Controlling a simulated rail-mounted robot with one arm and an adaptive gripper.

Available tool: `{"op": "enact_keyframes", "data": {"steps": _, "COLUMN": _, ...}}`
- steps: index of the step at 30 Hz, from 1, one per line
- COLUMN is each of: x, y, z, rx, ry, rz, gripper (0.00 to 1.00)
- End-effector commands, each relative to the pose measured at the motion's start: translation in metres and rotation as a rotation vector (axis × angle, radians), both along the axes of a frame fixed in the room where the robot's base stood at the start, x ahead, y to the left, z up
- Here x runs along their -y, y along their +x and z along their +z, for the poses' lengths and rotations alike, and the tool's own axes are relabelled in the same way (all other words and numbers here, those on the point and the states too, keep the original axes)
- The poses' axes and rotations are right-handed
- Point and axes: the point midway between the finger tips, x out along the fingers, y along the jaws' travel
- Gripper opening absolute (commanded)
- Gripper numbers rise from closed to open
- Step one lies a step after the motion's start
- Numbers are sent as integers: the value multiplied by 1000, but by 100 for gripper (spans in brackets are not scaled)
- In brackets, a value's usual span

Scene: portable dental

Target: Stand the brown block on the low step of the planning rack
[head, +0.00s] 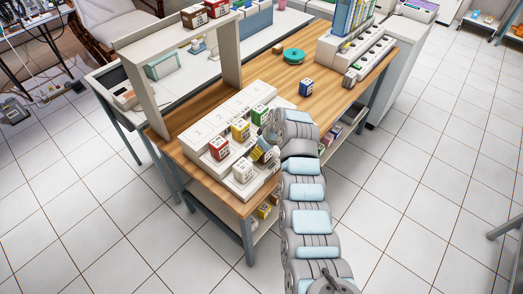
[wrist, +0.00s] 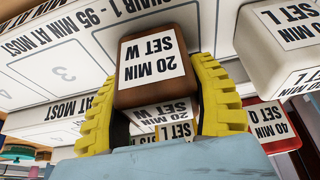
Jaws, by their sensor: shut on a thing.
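The brown block (wrist: 152,70), labelled "20 MIN SET W", sits between the yellow fingers of my gripper (wrist: 160,100) in the wrist view. My gripper is shut on it. In the head view my gripper (head: 266,152) is over the front right part of the white planning rack (head: 212,119), and the block is mostly hidden there. The rack, with printed numbers and "CHAIR 1 - 95 MIN AT MOST", shows behind the block in the wrist view (wrist: 45,62). I cannot tell whether the block touches the rack.
A white block (head: 243,169) stands on the rack's front, close beside my gripper. Red (head: 219,147), yellow (head: 240,130) and green (head: 259,114) blocks stand in a row on the rack. A blue block (head: 306,87) stands on the clear wooden tabletop (head: 275,75) behind.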

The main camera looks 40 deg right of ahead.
Motion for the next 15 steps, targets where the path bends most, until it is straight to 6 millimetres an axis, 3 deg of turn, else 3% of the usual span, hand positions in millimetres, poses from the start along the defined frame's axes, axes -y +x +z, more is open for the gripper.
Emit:
{"op": "enact_keyframes", "data": {"steps": 11, "x": 0, "y": 1, "z": -3, "rx": 2, "ry": -1, "rz": 1, "gripper": 20}}
{"op": "enact_keyframes", "data": {"steps": 12, "x": 0, "y": 1, "z": -2, "rx": 2, "ry": -1, "rz": 0, "gripper": 70}}
{"op": "enact_keyframes", "data": {"steps": 14, "x": 0, "y": 0, "z": -2, "rx": 2, "ry": -1, "rz": 0, "gripper": 85}}
{"op": "enact_keyframes", "data": {"steps": 15, "x": 0, "y": 0, "z": -2, "rx": 2, "ry": -1, "rz": 0, "gripper": 85}}
